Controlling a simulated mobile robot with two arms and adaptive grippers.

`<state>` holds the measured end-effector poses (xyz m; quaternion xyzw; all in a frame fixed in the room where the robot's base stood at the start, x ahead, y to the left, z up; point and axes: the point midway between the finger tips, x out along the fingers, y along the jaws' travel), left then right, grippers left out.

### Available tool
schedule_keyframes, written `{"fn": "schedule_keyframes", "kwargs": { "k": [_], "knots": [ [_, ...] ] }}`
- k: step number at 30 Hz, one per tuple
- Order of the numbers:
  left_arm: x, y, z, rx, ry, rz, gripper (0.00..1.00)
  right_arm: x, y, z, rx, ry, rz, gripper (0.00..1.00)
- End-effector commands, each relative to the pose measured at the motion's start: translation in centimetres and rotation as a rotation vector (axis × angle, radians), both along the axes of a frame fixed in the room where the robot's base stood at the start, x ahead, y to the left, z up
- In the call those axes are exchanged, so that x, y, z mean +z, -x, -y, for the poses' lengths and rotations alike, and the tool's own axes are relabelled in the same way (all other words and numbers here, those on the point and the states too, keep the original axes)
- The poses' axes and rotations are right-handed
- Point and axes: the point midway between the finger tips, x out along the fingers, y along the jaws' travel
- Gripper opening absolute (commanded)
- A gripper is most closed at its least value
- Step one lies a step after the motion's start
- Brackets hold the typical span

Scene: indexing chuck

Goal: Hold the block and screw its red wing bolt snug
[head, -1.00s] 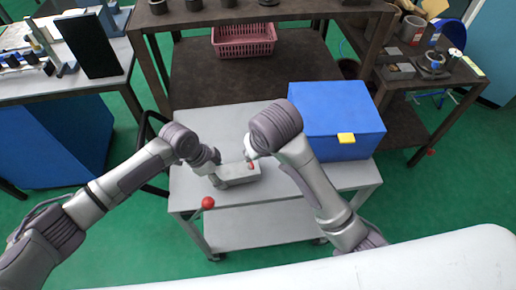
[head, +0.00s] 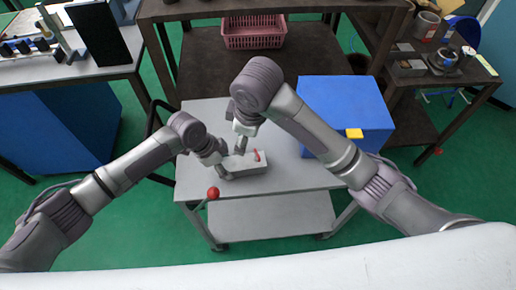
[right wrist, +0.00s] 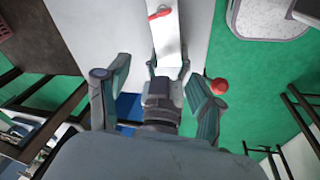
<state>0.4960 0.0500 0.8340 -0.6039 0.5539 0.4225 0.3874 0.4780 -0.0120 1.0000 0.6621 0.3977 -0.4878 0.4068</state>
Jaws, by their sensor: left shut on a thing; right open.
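The pale grey block (head: 246,168) lies on the grey cart top in the head view. Its red wing bolt (head: 257,155) stands on its upper face, towards the right end. In the right wrist view the block (right wrist: 168,40) runs up to the top edge, with the red bolt (right wrist: 160,12) there. My left gripper (head: 224,168) is shut on the block's left end; it also shows in the right wrist view (right wrist: 170,72). My right gripper (head: 240,150) is above the block, left of the bolt and apart from it. Its two fingers (right wrist: 155,100) are spread, with nothing held between them.
The grey cart (head: 290,172) has a red ball knob (head: 213,193) at its front left corner. A blue box (head: 345,110) with a yellow latch stands at the cart's right. A dark bench with a pink basket (head: 252,32) is behind. The cart top right of the block is clear.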

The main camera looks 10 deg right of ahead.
Motion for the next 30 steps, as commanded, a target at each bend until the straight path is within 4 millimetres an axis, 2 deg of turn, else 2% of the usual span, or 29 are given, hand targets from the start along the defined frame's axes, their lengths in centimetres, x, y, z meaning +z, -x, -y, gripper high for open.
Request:
{"fn": "schedule_keyframes", "kwargs": {
  "k": [3,6,9,14,20,30],
  "knots": [
    [-0.1,0.0,-0.1,0.001,-0.002,0.000,0.24,0.1,-1.3,0.9,0.281,0.107,-0.046,0.67],
    [-0.1,0.0,-0.1,0.002,-0.001,0.000,0.24,0.2,-1.9,1.8,0.453,0.159,-0.094,0.67],
    [-0.1,-0.1,-0.1,0.002,-0.001,0.000,0.24,0.4,-2.4,2.7,0.563,0.185,-0.131,0.67],
    [-0.1,-0.1,-0.1,0.002,-0.001,0.000,0.24,0.2,-2.6,3.3,0.637,0.196,-0.161,0.67],
    [-0.1,0.0,-0.1,0.002,-0.001,0.000,0.24,-2.7,-2.5,3.3,0.644,0.194,-0.166,0.67],
    [0.0,0.0,-0.1,0.002,-0.001,0.000,0.24,-9.2,-2.5,3.3,0.641,0.195,-0.164,0.67]
  ]
}}
